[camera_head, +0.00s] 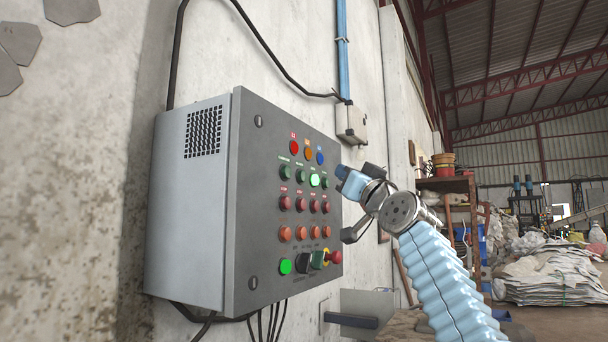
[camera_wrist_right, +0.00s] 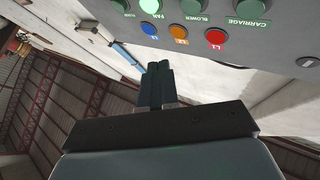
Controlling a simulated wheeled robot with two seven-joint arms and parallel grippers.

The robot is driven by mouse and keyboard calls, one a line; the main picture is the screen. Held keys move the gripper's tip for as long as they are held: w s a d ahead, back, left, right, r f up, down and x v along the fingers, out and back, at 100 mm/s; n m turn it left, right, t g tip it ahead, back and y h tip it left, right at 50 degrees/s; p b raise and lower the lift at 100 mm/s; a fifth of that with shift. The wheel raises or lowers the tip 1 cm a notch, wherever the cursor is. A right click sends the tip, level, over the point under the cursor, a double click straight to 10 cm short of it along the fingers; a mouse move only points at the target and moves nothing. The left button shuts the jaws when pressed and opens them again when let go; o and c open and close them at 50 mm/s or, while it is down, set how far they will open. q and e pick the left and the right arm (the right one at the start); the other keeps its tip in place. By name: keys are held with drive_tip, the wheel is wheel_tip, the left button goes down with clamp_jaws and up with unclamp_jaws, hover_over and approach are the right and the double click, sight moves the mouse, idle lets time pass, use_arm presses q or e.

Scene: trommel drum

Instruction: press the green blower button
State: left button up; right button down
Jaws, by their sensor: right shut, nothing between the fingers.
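A grey control panel (camera_head: 262,210) on the wall carries rows of round buttons. The green blower button (camera_head: 299,176) is the second from the left in the upper green row and looks unlit. In the right wrist view the blower button (camera_wrist_right: 194,7) is at the top edge, beside its BLOWER label, with the panel upside down. My right gripper (camera_head: 342,172) is shut and empty, to the right of the green row in the head view. In the wrist view its closed fingers (camera_wrist_right: 157,72) point toward the panel, apart from the blower button. My left gripper is not in view.
The carriage button (camera_head: 284,170) and lit fan button (camera_head: 314,180) flank the blower button. Red, orange and blue lamps (camera_head: 307,152) sit above. A red mushroom knob (camera_head: 335,257) sticks out below. A shelf (camera_head: 448,186) stands behind my arm.

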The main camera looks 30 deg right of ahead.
sight(302, 176)
drive_tip(key=shift+w+a+p, duration=0.35)
drive_tip(key=shift+w+a, duration=0.1)
drive_tip(key=shift+w, duration=0.45)
drive_tip(key=shift+w+a+p, duration=0.3)
drive_tip(key=shift+w+a, duration=0.2)
drive_tip(key=shift+w, duration=0.35)
drive_tip(key=shift+w+a+p, duration=0.35)
drive_tip(key=shift+w+a, duration=0.1)
drive_tip(key=shift+w, duration=0.45)
drive_tip(key=shift+w, duration=0.1)
drive_tip(key=shift+w+a, duration=0.2)
drive_tip(key=shift+w, duration=0.05)
drive_tip(key=shift+w+a+p, duration=0.2)
drive_tip(key=shift+w+p, duration=0.2)
drive_tip(key=shift+p, duration=0.1)
idle(0.5)
drive_tip(key=shift+s+d, duration=0.1)
idle(0.3)
drive_tip(key=shift+s+d+b, duration=0.3)
drive_tip(key=shift+s+b, duration=0.1)
drive_tip(key=shift+s, duration=0.25)
